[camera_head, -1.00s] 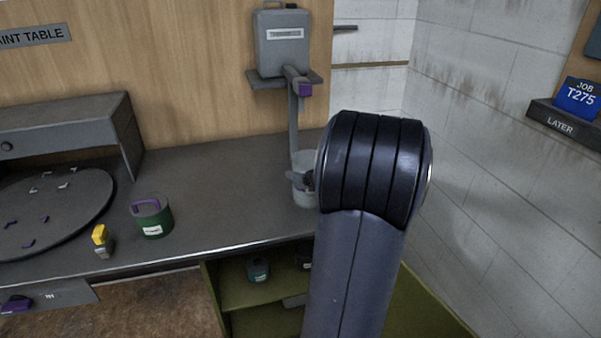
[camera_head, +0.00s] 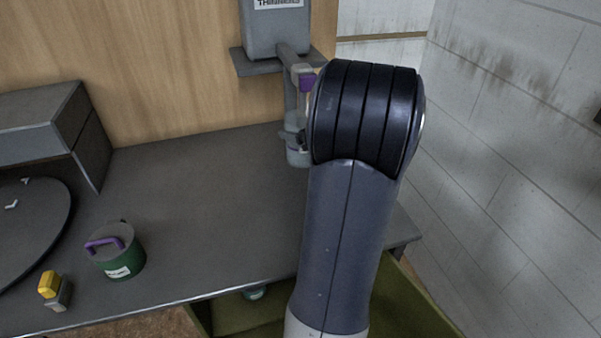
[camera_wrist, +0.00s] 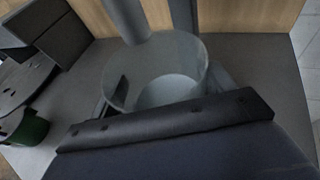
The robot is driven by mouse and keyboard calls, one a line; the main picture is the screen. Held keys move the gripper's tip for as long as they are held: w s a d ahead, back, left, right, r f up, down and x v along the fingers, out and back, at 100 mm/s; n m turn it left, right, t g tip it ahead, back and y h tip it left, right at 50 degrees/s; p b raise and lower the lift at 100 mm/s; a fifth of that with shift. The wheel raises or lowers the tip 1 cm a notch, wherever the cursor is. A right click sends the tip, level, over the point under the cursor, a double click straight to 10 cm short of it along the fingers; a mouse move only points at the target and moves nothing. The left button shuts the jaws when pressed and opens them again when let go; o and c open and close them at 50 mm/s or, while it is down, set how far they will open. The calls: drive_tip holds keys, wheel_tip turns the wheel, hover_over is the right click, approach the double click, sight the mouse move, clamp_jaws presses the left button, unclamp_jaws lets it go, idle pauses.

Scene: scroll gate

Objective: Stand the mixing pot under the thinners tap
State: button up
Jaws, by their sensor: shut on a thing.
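The mixing pot (camera_wrist: 165,90) is a pale grey, open-topped pot, seen from above and looking empty in the wrist view. My gripper (camera_wrist: 168,88) is shut on it, with fingers at its left and right sides. In the head view the pot (camera_head: 297,156) shows only in part, left of my arm, which hides the rest. The thinners can (camera_head: 275,25) sits on a wall shelf, with its purple-handled tap (camera_head: 306,83) above the pot. In the wrist view a grey spout (camera_wrist: 128,20) reaches over the pot's far rim. I cannot tell whether the pot touches the table.
The grey table (camera_head: 205,210) has clear room in its middle. A green pot with a purple handle (camera_head: 118,252) and a small yellow-topped thing (camera_head: 52,288) stand at the left, near the round dark plate (camera_head: 30,225). A block wall (camera_head: 500,130) is at the right.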

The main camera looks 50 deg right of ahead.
wheel_tip(320, 180, down, 10)
drive_tip(key=shift+r, duration=0.1)
idle(0.4)
drive_tip(key=shift+b, duration=0.35)
drive_tip(key=o, duration=1.3)
drive_tip(key=shift+s, duration=0.1)
drive_tip(key=v, duration=1.1)
drive_tip(key=shift+s+r, duration=0.15)
drive_tip(key=shift+s, duration=0.2)
